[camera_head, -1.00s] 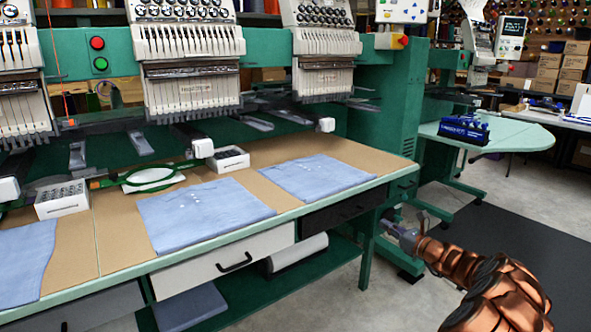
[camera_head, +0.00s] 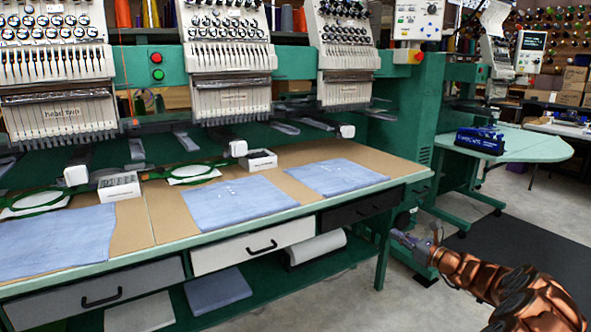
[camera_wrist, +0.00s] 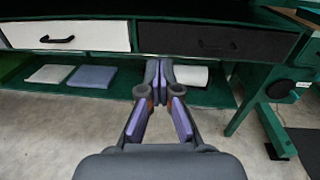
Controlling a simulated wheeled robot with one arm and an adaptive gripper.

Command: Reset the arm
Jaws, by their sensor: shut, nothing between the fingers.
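My gripper (camera_head: 398,236) is at the right in the head view, just off the front right corner of the bench. In the wrist view my gripper (camera_wrist: 159,68) shows its two fingers together at the tips, with nothing between them. It points toward the bench's drawers and lower shelf, apart from them. My arm is bent in from the lower right of the head view.
A green bench (camera_head: 232,229) carries folded blue cloths (camera_head: 236,201) under embroidery heads (camera_head: 230,85). Below are a white drawer (camera_head: 251,248), a black drawer (camera_head: 360,209) and a shelf with a white roll (camera_head: 317,247). A blue box (camera_head: 479,141) sits on the right table. Floor is open at right.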

